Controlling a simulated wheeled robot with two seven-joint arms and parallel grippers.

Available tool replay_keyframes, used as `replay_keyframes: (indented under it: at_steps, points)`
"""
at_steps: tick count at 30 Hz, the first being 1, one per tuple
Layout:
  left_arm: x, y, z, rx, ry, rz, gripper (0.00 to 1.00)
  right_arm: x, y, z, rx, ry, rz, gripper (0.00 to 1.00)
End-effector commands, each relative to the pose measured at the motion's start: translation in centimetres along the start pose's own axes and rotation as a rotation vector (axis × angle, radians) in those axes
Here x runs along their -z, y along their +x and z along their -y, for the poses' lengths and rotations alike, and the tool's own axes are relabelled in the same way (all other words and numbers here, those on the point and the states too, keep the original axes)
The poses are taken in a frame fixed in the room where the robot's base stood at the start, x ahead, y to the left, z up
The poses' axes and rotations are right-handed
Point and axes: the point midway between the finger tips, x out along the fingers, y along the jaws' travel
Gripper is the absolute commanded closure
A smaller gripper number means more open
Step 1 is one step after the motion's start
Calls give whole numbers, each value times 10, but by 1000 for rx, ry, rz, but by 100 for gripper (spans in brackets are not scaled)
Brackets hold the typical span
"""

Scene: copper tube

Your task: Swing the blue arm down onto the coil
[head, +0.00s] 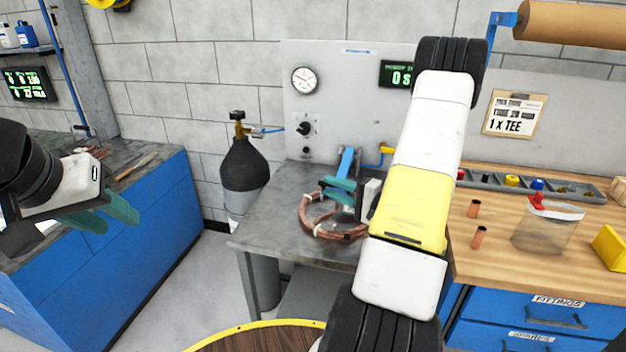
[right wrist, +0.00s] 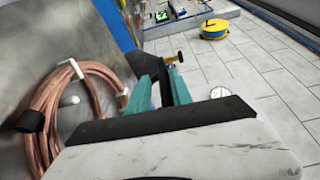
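The blue arm (head: 347,160) stands raised at the back of the grey metal table, just behind my right gripper. The copper coil (head: 333,232) lies on that table below the gripper; it also shows at the left of the right wrist view (right wrist: 52,105), with white ties around it. My right gripper (head: 338,191) has its teal fingers apart, above the coil and near the foot of the blue arm. In the right wrist view a gap shows between the fingers (right wrist: 160,92), with nothing clearly held. My left gripper (head: 103,214) is open and empty, away at the left.
A dark gas cylinder (head: 243,165) stands left of the metal table (head: 275,205). A blue cabinet (head: 150,230) is at the left. My right arm hides part of the table.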

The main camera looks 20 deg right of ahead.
Motion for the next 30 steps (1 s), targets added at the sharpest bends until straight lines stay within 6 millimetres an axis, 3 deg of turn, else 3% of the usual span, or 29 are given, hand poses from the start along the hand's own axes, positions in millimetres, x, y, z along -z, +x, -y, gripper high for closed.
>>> replay_keyframes:
  at_steps: [6,12,30]
  points:
    - [0,0,0,0,0,0,64,2,-41,-2,-6,3,-12,77]
    - [0,0,0,0,0,0,64,2,-67,-2,-6,3,-10,77]
    - [0,0,0,0,0,0,64,0,-72,0,-2,0,-2,77]
